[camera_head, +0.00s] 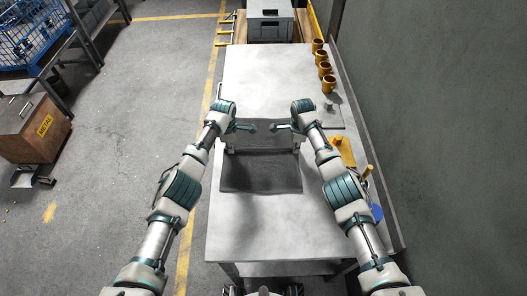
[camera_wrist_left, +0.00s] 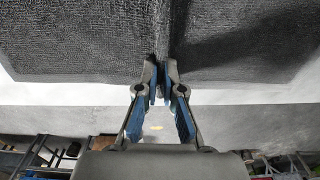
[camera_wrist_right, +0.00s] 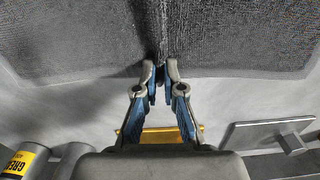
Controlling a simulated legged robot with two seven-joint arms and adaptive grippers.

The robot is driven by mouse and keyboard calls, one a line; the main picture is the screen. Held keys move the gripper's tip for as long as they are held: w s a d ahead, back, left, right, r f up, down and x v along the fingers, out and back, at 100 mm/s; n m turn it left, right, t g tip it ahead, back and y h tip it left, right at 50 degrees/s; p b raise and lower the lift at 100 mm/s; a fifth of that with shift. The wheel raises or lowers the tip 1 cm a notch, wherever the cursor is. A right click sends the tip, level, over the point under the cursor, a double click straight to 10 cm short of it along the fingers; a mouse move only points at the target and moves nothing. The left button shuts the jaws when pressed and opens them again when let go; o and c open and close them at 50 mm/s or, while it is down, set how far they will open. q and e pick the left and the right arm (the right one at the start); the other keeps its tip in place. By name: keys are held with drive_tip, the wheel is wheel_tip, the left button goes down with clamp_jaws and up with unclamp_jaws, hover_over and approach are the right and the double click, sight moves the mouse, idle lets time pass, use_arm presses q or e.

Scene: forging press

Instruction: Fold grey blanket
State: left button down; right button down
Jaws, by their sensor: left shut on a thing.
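The grey blanket (camera_head: 261,176) lies on the light table in the head view, dark and roughly rectangular. A paler band runs across it between my two grippers. My left gripper (camera_wrist_left: 160,82) is shut on a pinched ridge of the blanket (camera_wrist_left: 80,40) at its left side. My right gripper (camera_wrist_right: 158,80) is shut on a similar ridge of the blanket (camera_wrist_right: 80,45) at its right side. In the head view both grippers are over the blanket's middle, and my wrists partly hide their fingertips.
The table (camera_head: 255,225) is bare in front of the blanket and beyond it. Several yellow cups (camera_head: 324,69) stand along the right edge, near a wall. A grey box (camera_head: 270,20) stands past the far end. A brown metal bin (camera_head: 35,128) is on the floor at left.

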use_arm(q)
drive_tip(key=shift+s+a+f, duration=0.1)
drive_tip(key=shift+a+f, duration=0.15)
drive_tip(key=shift+a, duration=0.2)
use_arm(e)
drive_tip(key=shift+s+a+f, duration=0.2)
drive_tip(key=shift+a+f, duration=0.1)
